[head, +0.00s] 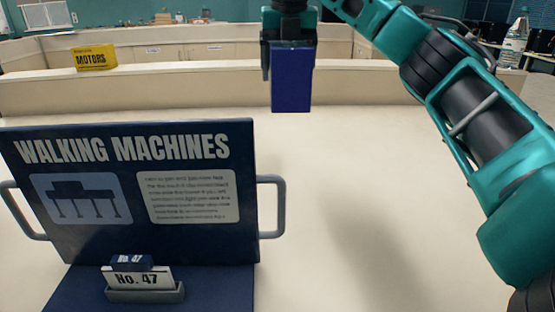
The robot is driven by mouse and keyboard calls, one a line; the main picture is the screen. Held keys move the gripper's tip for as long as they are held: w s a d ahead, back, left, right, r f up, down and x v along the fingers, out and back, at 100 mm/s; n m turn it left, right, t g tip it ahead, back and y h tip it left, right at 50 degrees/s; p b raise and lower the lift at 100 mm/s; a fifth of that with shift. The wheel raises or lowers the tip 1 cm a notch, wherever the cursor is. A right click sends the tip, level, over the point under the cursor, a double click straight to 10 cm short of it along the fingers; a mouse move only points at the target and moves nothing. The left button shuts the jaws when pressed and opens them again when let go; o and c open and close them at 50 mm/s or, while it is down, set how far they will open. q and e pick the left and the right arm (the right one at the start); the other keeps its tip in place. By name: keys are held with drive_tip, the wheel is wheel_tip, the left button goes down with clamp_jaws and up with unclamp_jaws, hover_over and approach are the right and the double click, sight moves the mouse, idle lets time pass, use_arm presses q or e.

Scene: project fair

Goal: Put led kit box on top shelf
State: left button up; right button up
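My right gripper (290,42) comes in from the upper right and points down. It is shut on a plain dark blue box (291,80), which I take to be the led kit box; no label shows on it. The box hangs upright in front of the raised shelf (400,88) along the back of the table. Its lower end overlaps the shelf's front face in the picture, and I see no contact with the table. My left gripper is out of view.
A yellow MOTORS box (96,58) stands on the raised shelf at the left. A dark blue WALKING MACHINES board (130,240) with grey side handles and a No. 47 card (144,278) stands at the front left. The tabletop (350,170) right of it is clear.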

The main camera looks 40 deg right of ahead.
wheel_tip(320, 180, down, 19)
drive_tip(key=b, duration=0.3)
drive_tip(key=shift+b, duration=0.3)
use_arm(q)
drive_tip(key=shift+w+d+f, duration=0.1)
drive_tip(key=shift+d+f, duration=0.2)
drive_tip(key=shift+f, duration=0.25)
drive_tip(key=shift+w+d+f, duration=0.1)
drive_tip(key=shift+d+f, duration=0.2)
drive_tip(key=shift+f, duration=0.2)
use_arm(e)
drive_tip(key=shift+r, duration=0.15)
drive_tip(key=o, duration=0.8)
drive_tip(key=shift+f, duration=0.2)
drive_tip(key=o, duration=0.4)
